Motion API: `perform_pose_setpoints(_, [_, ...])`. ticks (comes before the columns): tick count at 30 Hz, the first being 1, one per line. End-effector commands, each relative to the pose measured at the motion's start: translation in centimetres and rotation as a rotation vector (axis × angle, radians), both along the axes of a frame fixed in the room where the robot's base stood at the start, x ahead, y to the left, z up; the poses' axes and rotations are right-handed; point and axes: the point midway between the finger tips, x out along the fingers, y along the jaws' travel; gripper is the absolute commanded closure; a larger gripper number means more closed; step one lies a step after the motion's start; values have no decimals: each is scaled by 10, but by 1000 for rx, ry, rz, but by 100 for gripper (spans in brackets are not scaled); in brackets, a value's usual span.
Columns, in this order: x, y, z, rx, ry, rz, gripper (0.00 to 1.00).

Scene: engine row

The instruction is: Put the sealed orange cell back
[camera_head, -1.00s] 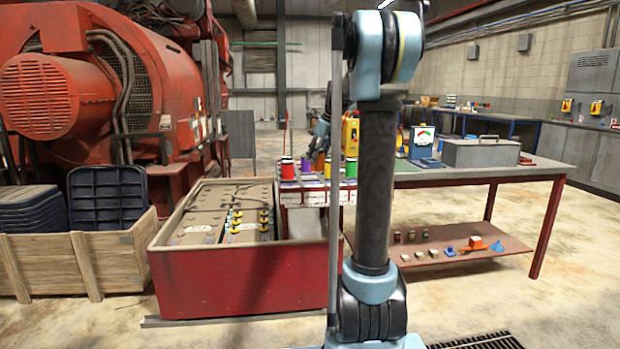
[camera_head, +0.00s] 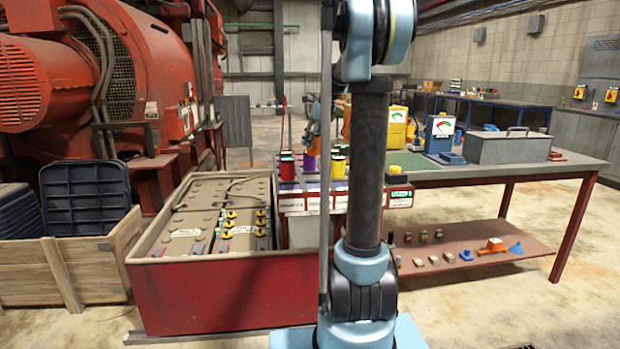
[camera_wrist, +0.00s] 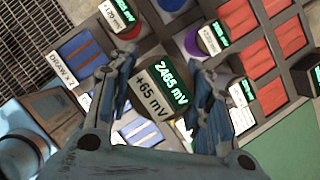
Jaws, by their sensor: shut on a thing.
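My gripper (camera_wrist: 160,100) is shut on a cell (camera_wrist: 158,84) whose label reads about 2465 mV and +65 mV. Its side colour cannot be made out in the wrist view. The held cell is above or among the slots of the rack; whether it touches the rack I cannot tell. In the head view a bluish gripper shape (camera_head: 312,125) shows just left of my arm, over the rack (camera_head: 318,202). A red cell (camera_head: 287,166), a purple cell (camera_head: 309,162) and a yellow cell (camera_head: 338,168) stand at the rack. My arm hides part of it.
The bench (camera_head: 560,172) carries a grey toolbox (camera_head: 507,149), a blue meter (camera_head: 440,132) and a yellow meter (camera_head: 393,127). Its lower shelf (camera_head: 460,233) holds small parts. A red battery crate (camera_head: 215,295) and a wooden crate (camera_head: 70,275) stand left. The wrist view shows red-orange compartments (camera_wrist: 250,62) and blue ones (camera_wrist: 84,45).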

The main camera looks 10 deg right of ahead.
Motion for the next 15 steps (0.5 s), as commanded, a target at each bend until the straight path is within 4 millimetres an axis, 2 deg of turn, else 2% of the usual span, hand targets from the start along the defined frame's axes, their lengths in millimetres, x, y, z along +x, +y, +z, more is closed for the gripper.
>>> perform_pose_setpoints(4, [0, -1, -8, 0, 0, -1, 100])
perform_pose_setpoints(12, [0, 3, -48, 0, 0, 3, 100])
perform_pose_setpoints(15, [0, 4, -56, 0, 0, 5, 100])
